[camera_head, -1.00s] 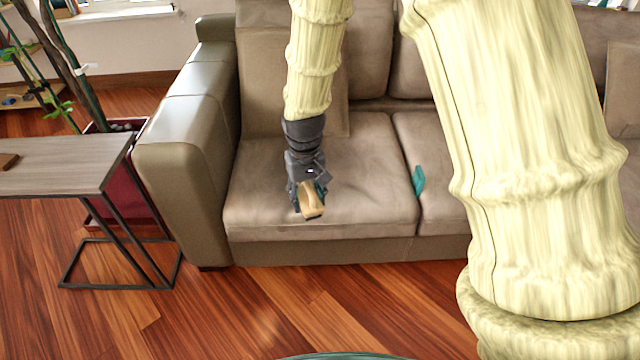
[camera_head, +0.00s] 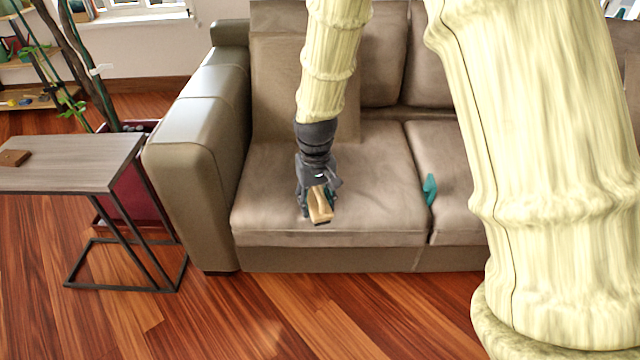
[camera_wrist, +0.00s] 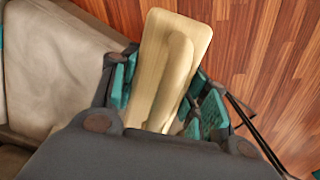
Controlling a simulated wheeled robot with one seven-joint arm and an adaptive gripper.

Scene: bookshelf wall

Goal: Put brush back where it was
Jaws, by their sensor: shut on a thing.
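The brush (camera_head: 320,206) is a pale wooden block with a raised handle. It is held in my gripper (camera_head: 317,196) in front of the left seat of the sofa in the head view. In the wrist view the brush (camera_wrist: 165,68) sticks out beyond the teal finger pads of my gripper (camera_wrist: 160,100), which is shut on it. From the head view I cannot tell how far it is above the seat. The wrist view shows wood floor past the brush.
The beige sofa (camera_head: 280,215) fills the middle. A side table (camera_head: 75,160) with a small brown block (camera_head: 14,158) stands left of the armrest, before a planter (camera_head: 130,195). Wood floor (camera_head: 250,315) in front is clear.

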